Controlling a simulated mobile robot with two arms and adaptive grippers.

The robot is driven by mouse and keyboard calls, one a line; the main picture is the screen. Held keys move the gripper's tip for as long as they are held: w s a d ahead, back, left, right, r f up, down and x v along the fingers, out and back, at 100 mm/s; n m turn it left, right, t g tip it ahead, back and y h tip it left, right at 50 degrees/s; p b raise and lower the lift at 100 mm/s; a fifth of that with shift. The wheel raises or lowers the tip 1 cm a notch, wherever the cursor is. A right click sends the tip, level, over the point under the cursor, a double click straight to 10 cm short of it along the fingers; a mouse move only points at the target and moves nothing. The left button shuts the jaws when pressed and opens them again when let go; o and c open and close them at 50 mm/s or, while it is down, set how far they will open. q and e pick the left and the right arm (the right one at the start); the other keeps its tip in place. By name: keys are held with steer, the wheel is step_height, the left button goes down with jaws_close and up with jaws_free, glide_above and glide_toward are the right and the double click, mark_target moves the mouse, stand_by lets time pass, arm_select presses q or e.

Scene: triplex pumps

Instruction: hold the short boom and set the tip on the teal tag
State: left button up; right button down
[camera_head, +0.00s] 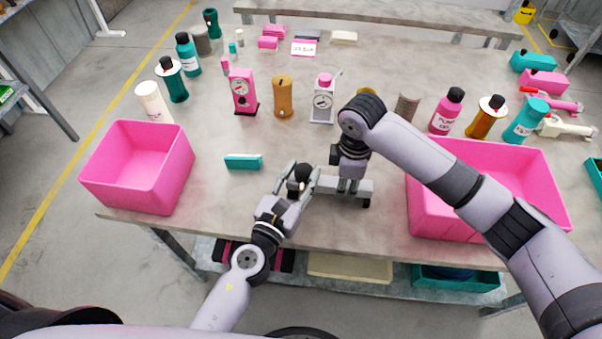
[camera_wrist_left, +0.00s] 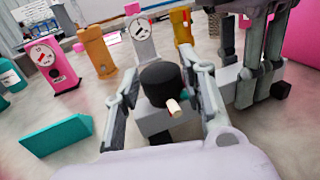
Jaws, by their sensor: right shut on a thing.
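The short boom is a light grey bar (camera_head: 357,187) near the front middle of the table, with a small dark block at its right end. The teal tag (camera_head: 244,162) is a small block lying on the table to the left.
Pink bins stand at left (camera_head: 138,168) and right (camera_head: 487,190). Behind the tag stand a pink dial unit (camera_head: 243,92), an orange canister (camera_head: 283,97) and a grey dial unit (camera_head: 322,101). Bottles line both sides. The table around the tag is clear.

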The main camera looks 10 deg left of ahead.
arm_select(q)
steer(key=o, duration=0.3)
steer(key=v, duration=1.2)
arm_select(e)
steer(key=c, duration=1.2)
jaws_free()
